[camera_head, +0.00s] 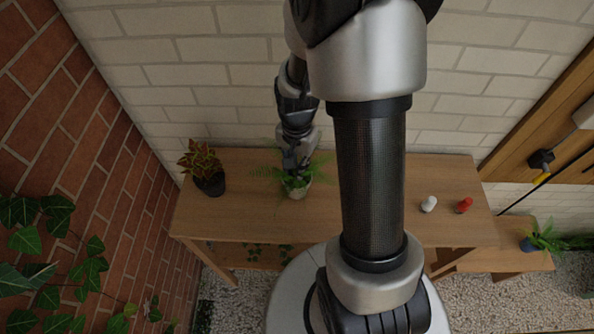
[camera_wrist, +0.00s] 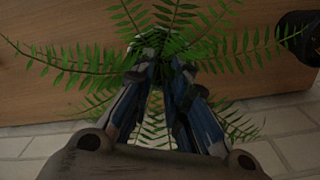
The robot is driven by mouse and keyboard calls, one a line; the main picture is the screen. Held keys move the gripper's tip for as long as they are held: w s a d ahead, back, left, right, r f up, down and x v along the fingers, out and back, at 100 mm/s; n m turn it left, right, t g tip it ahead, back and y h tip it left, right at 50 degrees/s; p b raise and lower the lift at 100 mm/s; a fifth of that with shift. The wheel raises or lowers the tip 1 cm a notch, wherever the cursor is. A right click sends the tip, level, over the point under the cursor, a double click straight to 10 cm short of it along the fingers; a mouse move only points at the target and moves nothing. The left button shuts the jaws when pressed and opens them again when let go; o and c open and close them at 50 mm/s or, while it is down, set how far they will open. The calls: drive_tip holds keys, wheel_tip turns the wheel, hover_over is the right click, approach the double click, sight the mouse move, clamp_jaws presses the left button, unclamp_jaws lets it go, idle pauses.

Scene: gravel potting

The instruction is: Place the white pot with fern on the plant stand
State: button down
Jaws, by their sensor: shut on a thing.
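The white pot (camera_head: 298,191) with a green fern (camera_head: 270,173) is on the wooden bench top, left of the middle in the head view. My gripper (camera_head: 296,178) comes down over the pot from behind and is shut on it among the fronds. In the wrist view, the fern fronds (camera_wrist: 175,40) spread around my gripper (camera_wrist: 160,75) and hide most of the pot and the fingertips. Whether the pot touches the bench top cannot be told. I cannot identify a plant stand for certain; a low wooden platform (camera_head: 510,262) stands at the right.
A dark pot with a red-green plant (camera_head: 208,180) stands left on the bench (camera_head: 235,220); its pot edge shows in the wrist view. A white item (camera_head: 429,204) and a red item (camera_head: 464,205) stand right. A blue pot with a plant (camera_head: 540,240) is on the low platform.

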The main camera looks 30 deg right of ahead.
drive_tip(key=shift+f, duration=1.2)
drive_tip(key=shift+f+b, duration=0.15)
drive_tip(key=shift+b, duration=0.15)
drive_tip(key=c, duration=1.6)
unclamp_jaws()
drive_tip(key=shift+o, duration=0.2)
